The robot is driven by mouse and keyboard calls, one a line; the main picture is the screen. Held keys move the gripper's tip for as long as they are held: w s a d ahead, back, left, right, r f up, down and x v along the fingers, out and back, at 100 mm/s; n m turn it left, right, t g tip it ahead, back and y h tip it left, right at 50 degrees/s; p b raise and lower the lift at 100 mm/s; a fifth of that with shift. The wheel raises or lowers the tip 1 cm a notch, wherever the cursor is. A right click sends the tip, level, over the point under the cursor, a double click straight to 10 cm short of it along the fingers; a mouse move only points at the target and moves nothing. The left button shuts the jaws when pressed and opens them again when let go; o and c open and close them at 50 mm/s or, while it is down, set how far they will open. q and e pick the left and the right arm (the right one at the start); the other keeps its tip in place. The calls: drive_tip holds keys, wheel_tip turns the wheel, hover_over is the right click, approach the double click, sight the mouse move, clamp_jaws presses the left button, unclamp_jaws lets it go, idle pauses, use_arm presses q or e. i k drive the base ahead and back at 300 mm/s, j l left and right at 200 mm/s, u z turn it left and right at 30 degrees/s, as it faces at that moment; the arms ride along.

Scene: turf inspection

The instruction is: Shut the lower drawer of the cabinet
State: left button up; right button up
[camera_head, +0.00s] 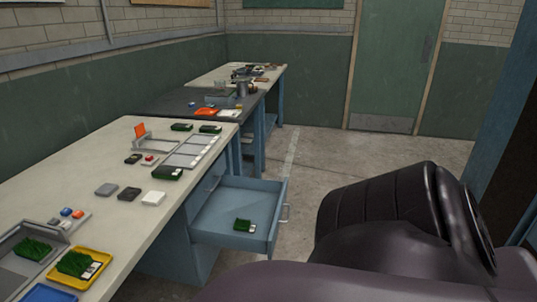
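A blue-grey drawer (207,228) is pulled out from under the near bench, toward the right. Its handle (282,214) is on its right front face. A small green turf sample with a white label (243,225) lies inside the drawer near the front. The cabinet (180,256) under the bench is blue-grey and mostly hidden by the benchtop, so I cannot tell whether this drawer is the upper or lower one. Neither of my grippers is in view. A dark arm link of mine fills the lower right, apart from the drawer in the picture.
The near benchtop (100,215) holds turf samples, a yellow tray (94,258), a grey tray and small boxes. A dark bench (180,103) and another pale bench stand beyond. Concrete floor (318,160) is free right of the benches, up to a green door (395,60).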

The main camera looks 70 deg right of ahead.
sight(261, 201)
drive_tip(key=l+z, duration=0.1)
drive_tip(key=z, duration=2.2)
drive_tip(key=i+l, duration=0.2)
drive_tip(key=i, duration=0.2)
drive_tip(key=i+l, duration=0.15)
drive_tip(key=i, duration=0.25)
drive_tip(key=i+l+u, duration=0.1)
drive_tip(key=i, duration=0.3)
drive_tip(key=l, duration=0.1)
